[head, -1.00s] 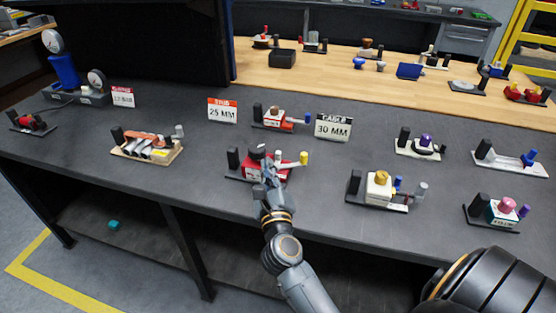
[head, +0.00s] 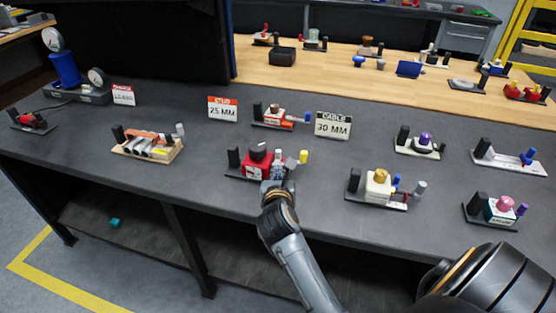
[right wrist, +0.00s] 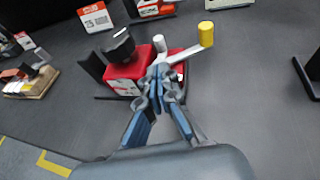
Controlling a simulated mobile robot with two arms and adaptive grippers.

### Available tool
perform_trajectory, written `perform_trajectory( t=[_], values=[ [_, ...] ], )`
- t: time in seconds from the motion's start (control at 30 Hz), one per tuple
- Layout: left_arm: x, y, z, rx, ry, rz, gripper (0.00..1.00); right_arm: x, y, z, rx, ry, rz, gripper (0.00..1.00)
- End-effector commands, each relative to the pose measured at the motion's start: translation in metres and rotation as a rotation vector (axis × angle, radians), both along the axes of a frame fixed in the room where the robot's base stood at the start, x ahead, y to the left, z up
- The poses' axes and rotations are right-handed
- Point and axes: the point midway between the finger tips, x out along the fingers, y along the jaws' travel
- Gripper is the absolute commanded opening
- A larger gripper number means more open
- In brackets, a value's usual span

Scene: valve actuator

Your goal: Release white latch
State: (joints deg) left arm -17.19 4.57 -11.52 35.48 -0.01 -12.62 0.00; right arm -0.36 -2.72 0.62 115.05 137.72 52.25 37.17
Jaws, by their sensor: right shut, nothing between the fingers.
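The red valve unit (head: 256,169) stands on the grey bench with a black knob (head: 259,151) on top. A white lever (head: 291,164) with a yellow end (head: 303,157) is at its right side. In the right wrist view the red unit (right wrist: 127,70), white lever (right wrist: 188,51) and yellow end (right wrist: 206,34) show just beyond my right gripper (right wrist: 159,72). The gripper is shut and empty, its tips over the unit's right part by the lever's inner end; I cannot tell whether they touch. A short white peg (right wrist: 159,43) stands behind the tips. My left gripper is not in view.
A unit with a yellow knob (head: 379,185) stands to the right. A red and white unit (head: 275,117) is behind, between the 25 MM sign (head: 222,108) and the 30 MM sign (head: 333,126).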

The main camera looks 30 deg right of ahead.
Motion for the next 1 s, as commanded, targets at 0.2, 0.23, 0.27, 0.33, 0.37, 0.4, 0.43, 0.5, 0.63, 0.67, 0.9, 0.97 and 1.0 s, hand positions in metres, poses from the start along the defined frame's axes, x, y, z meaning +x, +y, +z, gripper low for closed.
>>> perform_trajectory(
  t=[0.2, 0.23, 0.27, 0.33, 0.37, 0.4, 0.43, 0.5, 0.63, 0.67, 0.9, 0.97, 1.0],
  values=[
    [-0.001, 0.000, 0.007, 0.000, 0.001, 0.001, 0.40, 0.034, -0.023, -0.010, -0.003, 0.000, -0.001, 0.00],
    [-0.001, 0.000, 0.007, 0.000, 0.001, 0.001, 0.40, 0.038, -0.025, -0.012, -0.003, 0.001, -0.001, 0.00],
    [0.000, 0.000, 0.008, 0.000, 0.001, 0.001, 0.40, 0.041, -0.028, -0.014, -0.002, 0.000, 0.000, 0.00],
    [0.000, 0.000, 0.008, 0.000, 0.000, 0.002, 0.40, 0.049, -0.033, -0.017, -0.003, 0.001, -0.001, 0.00],
    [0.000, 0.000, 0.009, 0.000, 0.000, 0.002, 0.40, 0.051, -0.035, -0.018, -0.002, 0.000, -0.002, 0.00],
    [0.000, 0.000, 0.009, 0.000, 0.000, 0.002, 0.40, 0.054, -0.037, -0.019, -0.002, 0.000, -0.001, 0.00],
    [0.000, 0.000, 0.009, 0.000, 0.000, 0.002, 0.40, 0.056, -0.038, -0.020, -0.002, -0.001, -0.001, 0.00],
    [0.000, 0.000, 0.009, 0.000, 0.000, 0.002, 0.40, 0.059, -0.040, -0.021, -0.002, 0.000, -0.001, 0.00],
    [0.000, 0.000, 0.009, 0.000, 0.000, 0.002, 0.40, 0.061, -0.041, -0.023, -0.001, -0.001, -0.001, 0.00],
    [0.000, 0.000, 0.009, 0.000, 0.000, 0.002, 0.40, 0.061, -0.041, -0.023, -0.001, -0.001, -0.001, 0.00],
    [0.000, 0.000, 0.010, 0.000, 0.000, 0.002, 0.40, 0.061, -0.041, -0.022, -0.001, -0.001, -0.001, 0.00],
    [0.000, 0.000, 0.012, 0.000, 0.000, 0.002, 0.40, 0.063, -0.043, -0.021, -0.001, -0.001, -0.001, 0.00],
    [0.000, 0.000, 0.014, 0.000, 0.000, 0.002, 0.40, 0.064, -0.044, -0.021, -0.001, -0.001, -0.001, 0.00]
  ],
)
